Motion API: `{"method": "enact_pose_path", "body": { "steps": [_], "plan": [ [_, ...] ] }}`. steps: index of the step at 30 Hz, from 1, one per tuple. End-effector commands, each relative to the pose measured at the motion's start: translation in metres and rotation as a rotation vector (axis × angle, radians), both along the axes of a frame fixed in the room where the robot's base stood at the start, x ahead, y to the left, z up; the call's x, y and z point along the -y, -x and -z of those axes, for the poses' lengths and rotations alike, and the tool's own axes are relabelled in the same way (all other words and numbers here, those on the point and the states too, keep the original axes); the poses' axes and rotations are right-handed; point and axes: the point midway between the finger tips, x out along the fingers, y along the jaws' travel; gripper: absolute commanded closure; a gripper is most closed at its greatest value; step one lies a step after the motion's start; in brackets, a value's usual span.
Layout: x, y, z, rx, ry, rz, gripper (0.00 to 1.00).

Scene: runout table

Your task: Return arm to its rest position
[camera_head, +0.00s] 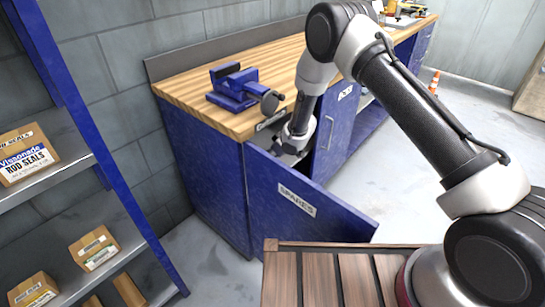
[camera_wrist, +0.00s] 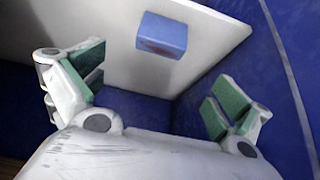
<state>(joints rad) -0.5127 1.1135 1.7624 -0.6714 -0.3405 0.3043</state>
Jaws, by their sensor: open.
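My arm reaches over to the blue cabinet under the workbench. My gripper (camera_head: 285,150) is at the opening behind the open door marked SPARES (camera_head: 310,210), partly hidden by it. In the wrist view my gripper (camera_wrist: 155,84) is open, its green-padded fingers spread wide with nothing between them. Beyond the fingers a small blue box (camera_wrist: 162,35) with a reddish mark rests on a pale panel (camera_wrist: 210,45). Blue walls surround it. The fingertips are hidden in the head view.
A blue vise (camera_head: 236,88) stands on the wooden benchtop (camera_head: 190,82) above the cabinet. A shelf rack (camera_head: 100,160) with cardboard boxes stands at left. A slatted wooden surface (camera_head: 340,280) lies in front. Open floor (camera_head: 395,165) shows right of the bench, with an orange cone (camera_head: 434,82).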

Motion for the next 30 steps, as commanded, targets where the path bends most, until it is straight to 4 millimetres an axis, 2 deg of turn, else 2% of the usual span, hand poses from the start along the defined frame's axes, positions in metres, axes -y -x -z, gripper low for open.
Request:
{"method": "enact_pose_path", "body": {
  "steps": [12, 15, 17, 21, 23, 26, 29, 30],
  "plan": [
    [0.000, 0.000, 0.000, 0.000, 0.001, -0.002, 0.00],
    [0.009, 0.003, 0.005, -0.008, 0.047, -0.011, 0.00],
    [0.023, 0.008, 0.013, -0.030, 0.103, -0.002, 0.00],
    [0.070, 0.042, 0.036, -0.130, 0.255, 0.035, 0.00],
    [0.094, 0.060, 0.035, -0.180, 0.329, 0.057, 0.00],
    [0.132, 0.082, 0.005, -0.249, 0.431, 0.109, 0.00],
    [0.167, 0.099, -0.038, -0.305, 0.496, 0.170, 0.00],
    [0.181, 0.106, -0.058, -0.325, 0.515, 0.197, 0.00]
  ]
}}
